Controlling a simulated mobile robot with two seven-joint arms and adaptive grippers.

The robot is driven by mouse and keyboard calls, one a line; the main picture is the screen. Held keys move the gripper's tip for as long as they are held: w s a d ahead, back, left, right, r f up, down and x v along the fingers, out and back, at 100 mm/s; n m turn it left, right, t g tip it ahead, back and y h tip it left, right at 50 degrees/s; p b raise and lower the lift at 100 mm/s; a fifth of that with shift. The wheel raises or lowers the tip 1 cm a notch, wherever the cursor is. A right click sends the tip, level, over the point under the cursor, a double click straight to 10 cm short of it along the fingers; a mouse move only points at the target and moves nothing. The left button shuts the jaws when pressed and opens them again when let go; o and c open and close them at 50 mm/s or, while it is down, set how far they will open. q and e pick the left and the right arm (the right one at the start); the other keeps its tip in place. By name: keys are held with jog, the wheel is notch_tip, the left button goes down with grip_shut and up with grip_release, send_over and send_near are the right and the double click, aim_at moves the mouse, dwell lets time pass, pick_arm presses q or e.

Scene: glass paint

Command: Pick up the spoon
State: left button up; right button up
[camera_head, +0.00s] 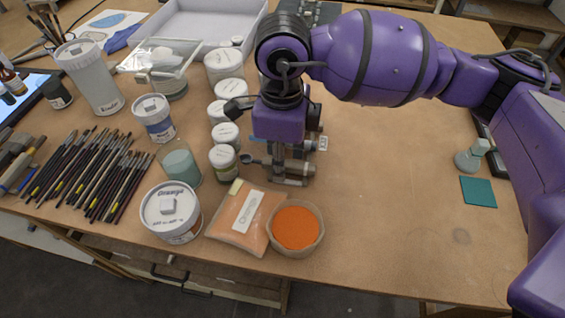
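A small dark spoon-like bowl (247,158) shows on the table just left of my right gripper, beside the small jars. Its handle seems to run right toward the fingers, where it is mostly hidden. My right gripper (291,173) points down from the purple arm, low over the table at the middle of the view. The fingers overlap with small grey and brown items there. I cannot tell whether they are closed on the spoon handle. My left gripper is not in view.
Several white-lidded jars (225,136) stand in a column left of the gripper. An orange powder bowl (297,228), an orange packet (240,218) and a white tub (171,212) are in front. Many brushes (85,175) lie at left.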

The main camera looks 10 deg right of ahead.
grip_shut()
jog(key=shift+r, duration=0.1)
dwell(0.3)
notch_tip(320, 180, up, 10)
dwell(0.4)
